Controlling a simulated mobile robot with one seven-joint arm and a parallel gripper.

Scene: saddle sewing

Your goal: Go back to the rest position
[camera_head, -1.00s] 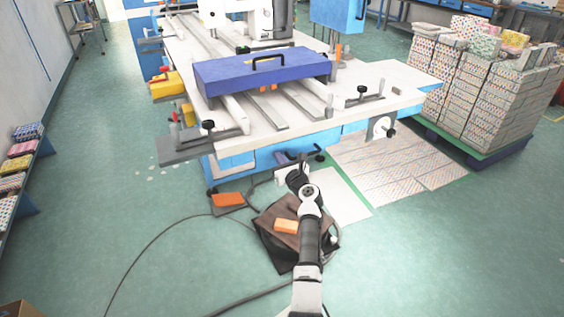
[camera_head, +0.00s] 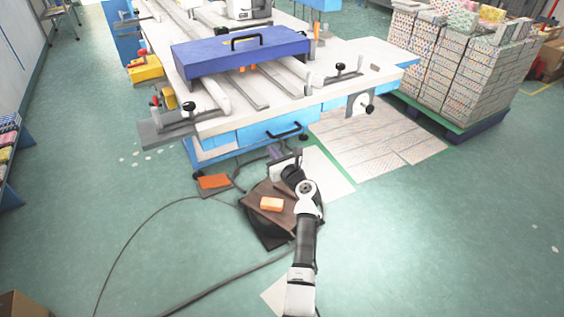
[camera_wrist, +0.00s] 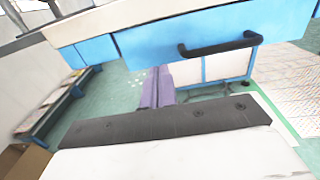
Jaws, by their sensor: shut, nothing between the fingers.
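My gripper (camera_head: 274,153) is at the end of my arm, low in front of the blue-and-white machine table (camera_head: 365,58). It is partly hidden by my wrist in the head view. In the wrist view its two purple fingers (camera_wrist: 156,87) lie side by side, shut with nothing held. They point toward the blue front of the table, beside a black bar handle (camera_wrist: 220,45). The fingers look apart from the handle, though I cannot tell the exact distance.
A blue cover (camera_head: 240,55) with a black handle lies on the table. A brown stand (camera_head: 277,220) with an orange block (camera_head: 272,204) is under my arm. An orange pedal (camera_head: 214,181) and cables lie left. Stacked patterned boxes (camera_head: 465,72) stand right. Floor at right front is clear.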

